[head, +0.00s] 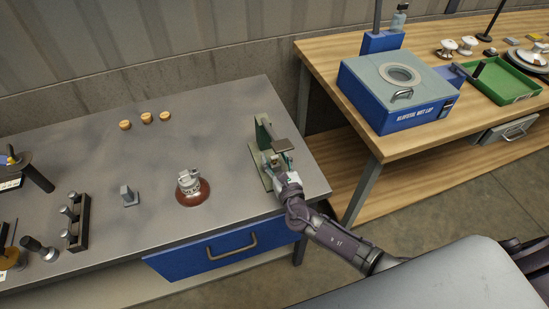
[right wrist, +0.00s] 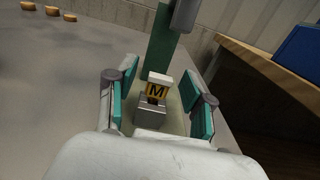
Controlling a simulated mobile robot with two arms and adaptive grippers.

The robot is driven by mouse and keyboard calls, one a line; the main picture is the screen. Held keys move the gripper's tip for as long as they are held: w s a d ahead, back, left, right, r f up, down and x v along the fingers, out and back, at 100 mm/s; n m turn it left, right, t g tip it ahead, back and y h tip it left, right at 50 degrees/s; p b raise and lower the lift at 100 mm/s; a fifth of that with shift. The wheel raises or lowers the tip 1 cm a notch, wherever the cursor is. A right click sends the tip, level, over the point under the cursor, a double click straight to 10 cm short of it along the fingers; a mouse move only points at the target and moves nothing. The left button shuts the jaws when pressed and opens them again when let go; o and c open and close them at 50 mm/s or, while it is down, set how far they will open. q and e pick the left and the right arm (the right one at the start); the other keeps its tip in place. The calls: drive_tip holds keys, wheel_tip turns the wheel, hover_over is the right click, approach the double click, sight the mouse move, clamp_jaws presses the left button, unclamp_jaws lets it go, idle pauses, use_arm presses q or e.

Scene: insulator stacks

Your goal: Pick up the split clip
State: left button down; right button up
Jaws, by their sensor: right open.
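In the head view my right gripper (head: 274,164) is at the green fixture (head: 263,133) near the table's right end and hides most of the piece. My left gripper is not in view.
The fixture's green upright and dark overhanging head (right wrist: 184,14) rise just beyond the fingers. A brown disc with a white fitting (head: 191,187), a small grey block (head: 129,196) and several orange knobs (head: 147,117) stand on the grey table (head: 85,140). Bare tabletop lies between them.

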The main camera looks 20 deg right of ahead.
drive_tip(key=shift+w, duration=0.25)
drive_tip(key=c, duration=0.9)
drive_tip(key=shift+o, duration=0.2)
drive_tip(key=shift+s, duration=0.1)
drive_tip(key=shift+r, duration=0.65)
wheel_tip(320, 180, up, 3)
drive_tip(key=shift+f+p, duration=0.15)
drive_tip(key=shift+p, duration=0.3)
drive_tip(key=s+b, duration=0.3)
drive_tip(key=s, duration=1.5)
drive_tip(key=shift+d+f+b, duration=0.25)
drive_tip(key=shift+b, duration=0.15)
drive_tip(key=shift+f, duration=0.1)
